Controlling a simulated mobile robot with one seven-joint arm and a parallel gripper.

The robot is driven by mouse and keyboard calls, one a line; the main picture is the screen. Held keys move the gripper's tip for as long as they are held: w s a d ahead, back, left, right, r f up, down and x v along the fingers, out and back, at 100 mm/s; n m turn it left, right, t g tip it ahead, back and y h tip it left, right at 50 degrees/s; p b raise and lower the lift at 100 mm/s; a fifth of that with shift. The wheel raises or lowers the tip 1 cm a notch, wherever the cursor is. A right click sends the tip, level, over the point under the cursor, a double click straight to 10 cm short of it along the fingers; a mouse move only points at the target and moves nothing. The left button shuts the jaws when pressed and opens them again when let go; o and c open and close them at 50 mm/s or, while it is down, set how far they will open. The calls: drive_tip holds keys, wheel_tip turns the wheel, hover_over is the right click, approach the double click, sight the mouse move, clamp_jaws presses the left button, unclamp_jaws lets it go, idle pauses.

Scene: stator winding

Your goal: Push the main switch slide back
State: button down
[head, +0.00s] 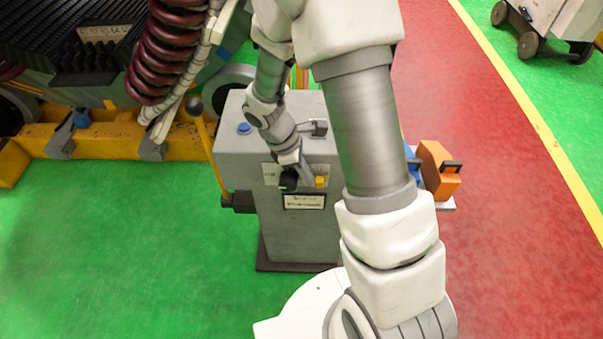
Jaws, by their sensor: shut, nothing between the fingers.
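A grey control cabinet (300,239) stands upright in the middle of the head view. My arm reaches over it, and my gripper (291,180) is at the upper part of its front face, small and dark in the picture. The gripper is shut with nothing visible in it. A small yellow part (320,182) sits just right of the gripper, above a white label plate (304,201). A grey bracket-like handle (318,128) is on the cabinet top. I cannot tell which part is the main switch slide; the gripper covers some of the panel. Contact with the panel is unclear.
A blue button (244,128) is on the cabinet top. A lever with a dark ball (194,105) rises at its left. Orange (437,170) and blue boxes stand at its right. A machine with dark red coils (164,50) is behind left. Green floor at front left is clear.

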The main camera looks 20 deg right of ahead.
drive_tip(key=p+v, duration=0.7)
drive_tip(key=v, duration=0.2)
drive_tip(key=shift+d, duration=0.1)
drive_tip(key=shift+a+r+p, duration=0.3)
drive_tip(key=shift+r+p, duration=0.1)
drive_tip(key=shift+r, duration=0.1)
wheel_tip(320, 180, up, 15)
drive_tip(key=m+t+y, duration=0.2)
drive_tip(key=m+t, duration=0.1)
drive_tip(key=m, duration=0.4)
hover_over(292, 178)
drive_tip(key=s+d, duration=0.2)
drive_tip(key=s, duration=0.2)
drive_tip(key=s+r+m+t+y, duration=0.2)
drive_tip(key=s+r+m+t, duration=0.2)
drive_tip(key=s+r+m, duration=0.3)
drive_tip(key=shift+s+a+f+v, duration=0.25)
drive_tip(key=shift+s+v, duration=0.35)
drive_tip(key=shift+v, duration=2.2)
